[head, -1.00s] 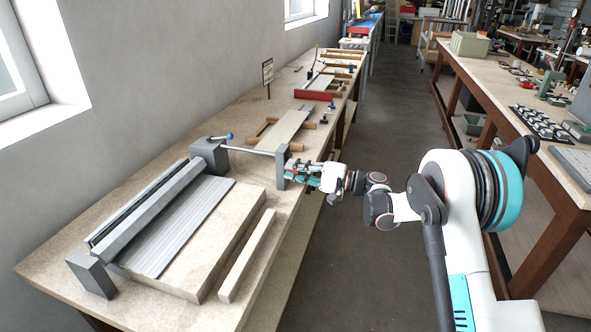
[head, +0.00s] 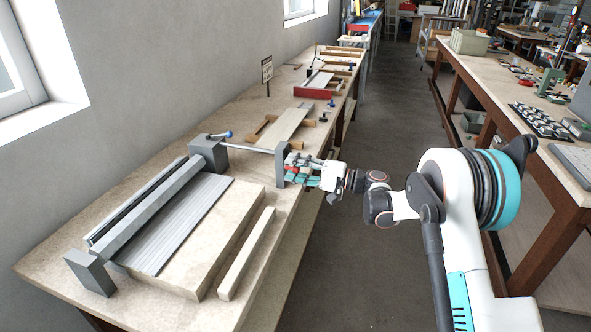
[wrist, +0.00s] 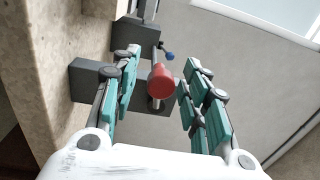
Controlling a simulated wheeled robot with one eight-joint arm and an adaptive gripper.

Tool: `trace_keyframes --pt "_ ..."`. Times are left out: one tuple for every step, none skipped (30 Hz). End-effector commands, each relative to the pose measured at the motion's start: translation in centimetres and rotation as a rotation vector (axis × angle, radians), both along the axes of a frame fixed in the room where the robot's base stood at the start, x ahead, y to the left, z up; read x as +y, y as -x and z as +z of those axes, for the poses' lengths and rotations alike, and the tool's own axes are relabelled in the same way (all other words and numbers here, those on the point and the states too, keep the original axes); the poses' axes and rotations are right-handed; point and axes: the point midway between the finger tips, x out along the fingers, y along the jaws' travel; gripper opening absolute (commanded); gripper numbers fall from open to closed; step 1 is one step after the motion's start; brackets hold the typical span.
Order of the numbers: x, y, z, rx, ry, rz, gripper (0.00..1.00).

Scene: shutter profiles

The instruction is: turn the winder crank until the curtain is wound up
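The curtain (head: 185,222) is a grey slatted sheet lying on a pale board. Its far-left side meets a long grey bar (head: 150,208) held between grey end blocks. A thin shaft (head: 250,149) runs from the far block to a grey bearing block (head: 281,166) at the bench's right edge. The crank's red knob (wrist: 160,80) shows in the wrist view between the teal fingers of my gripper (wrist: 157,88). The fingers are open, with a gap left of the knob; contact on the right is unclear. In the head view my gripper (head: 294,167) is beside the bearing block.
A blue-tipped lever (head: 222,136) stands on the far end block and also shows in the wrist view (wrist: 169,57). A loose wooden strip (head: 246,255) lies along the board. Wooden frames and a red tray (head: 312,93) sit farther along the bench. The aisle floor is clear.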

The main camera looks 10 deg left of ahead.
Motion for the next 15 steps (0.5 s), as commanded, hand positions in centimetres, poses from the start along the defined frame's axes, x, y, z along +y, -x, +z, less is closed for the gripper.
trace_keyframes --pt "0.0 0.0 0.0 0.0 0.0 0.0 0.41" --pt "0.0 0.0 0.0 0.0 0.0 0.001 0.41" --pt "0.0 0.0 0.0 0.0 0.0 0.001 0.41" --pt "0.0 0.0 0.0 0.0 0.0 0.001 0.41" --pt "0.0 0.0 0.0 0.0 0.0 0.001 0.41" --pt "-0.2 0.0 0.0 0.0 0.0 0.001 0.41" --pt "-0.4 0.0 0.0 0.0 0.0 0.0 0.41" --pt "-0.6 0.1 0.0 0.0 0.0 0.0 0.41" --pt "-1.0 0.1 0.0 0.0 0.0 0.0 0.41" --pt "-1.4 0.1 -0.1 0.0 0.0 0.0 0.41" --pt "-1.9 0.1 -0.1 0.0 0.0 -0.001 0.41" --pt "-2.6 0.1 -0.1 0.0 0.0 -0.002 0.41" --pt "-3.2 0.2 -0.2 0.0 0.0 -0.002 0.41" --pt "-3.8 0.2 -0.2 0.0 0.0 -0.002 0.41" --pt "-4.7 0.3 -0.2 0.0 0.0 -0.003 0.41"
